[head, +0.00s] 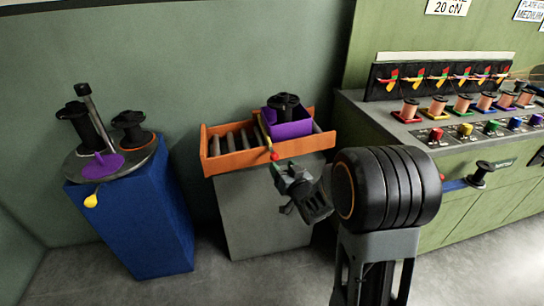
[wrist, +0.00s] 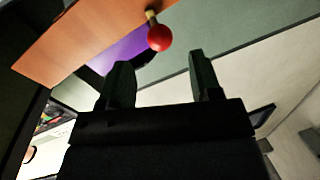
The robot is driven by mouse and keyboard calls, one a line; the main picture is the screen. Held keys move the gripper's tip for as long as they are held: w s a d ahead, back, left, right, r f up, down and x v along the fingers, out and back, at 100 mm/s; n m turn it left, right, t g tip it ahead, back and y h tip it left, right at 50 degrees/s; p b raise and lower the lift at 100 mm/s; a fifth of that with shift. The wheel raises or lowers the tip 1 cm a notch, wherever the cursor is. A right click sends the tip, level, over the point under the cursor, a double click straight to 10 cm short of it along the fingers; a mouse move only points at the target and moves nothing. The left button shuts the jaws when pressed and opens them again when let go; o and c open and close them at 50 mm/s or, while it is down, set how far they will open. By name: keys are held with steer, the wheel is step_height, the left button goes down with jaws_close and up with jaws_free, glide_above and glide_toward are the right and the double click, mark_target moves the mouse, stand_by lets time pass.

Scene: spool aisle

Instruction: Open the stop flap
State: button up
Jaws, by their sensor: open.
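The stop flap (head: 263,131) shows in the head view as a thin yellowish bar across the orange roller chute, just left of a purple tray. Its lever ends in a red ball knob (head: 274,155) at the chute's front side. The knob also shows in the wrist view (wrist: 159,38), on a short pale stem by the orange side wall (wrist: 75,35). My gripper (wrist: 160,75) is open and empty. Its two fingers point toward the knob, which appears beyond the fingertips and between their lines. Whether they touch it cannot be told, but a gap seems to show.
The purple tray (head: 290,124) with a black spool (head: 284,104) stands in the chute's right part. Bare rollers (head: 232,142) fill the left. A grey pedestal (head: 262,210) bears the chute. A blue stand (head: 140,215) with spools is left; a green machine (head: 470,190) is right.

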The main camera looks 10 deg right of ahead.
steer(key=w, duration=0.2)
steer(key=w+a, duration=0.1)
steer(key=w, duration=0.5)
steer(key=shift+w+a+b, duration=0.2)
steer(key=shift+a+b, duration=0.1)
steer(key=shift+a, duration=0.05)
steer(key=shift+c, duration=0.3)
jaws_close()
